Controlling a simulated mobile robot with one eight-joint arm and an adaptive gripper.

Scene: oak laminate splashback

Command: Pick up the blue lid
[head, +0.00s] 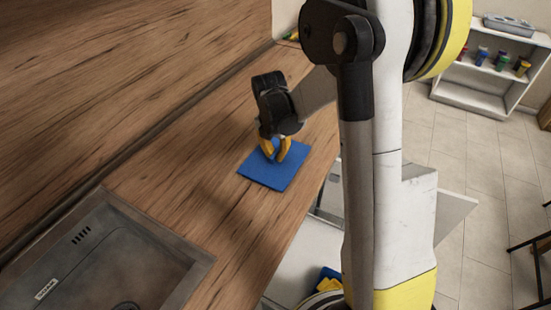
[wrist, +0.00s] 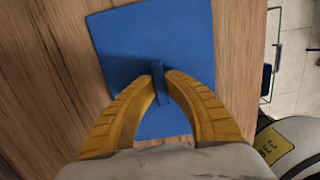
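The blue lid (head: 262,177) is a flat square panel lying on the wooden counter. It also shows in the wrist view (wrist: 190,30), with a thin upright handle (wrist: 158,82) near its middle. My gripper (head: 274,158) reaches down over the lid. In the wrist view its two yellow fingers (wrist: 162,76) bend inward, one on each side of the handle, with their tips close against it. The gripper looks shut on the handle. The lid appears to rest flat on the counter; its near edge is partly hidden by the fingers.
A sink (head: 105,255) is set into the counter at the lower left. A wooden splashback (head: 120,70) rises along the back. The counter (head: 215,150) around the lid is clear. A white shelf (head: 480,98) with several small items stands at the far right.

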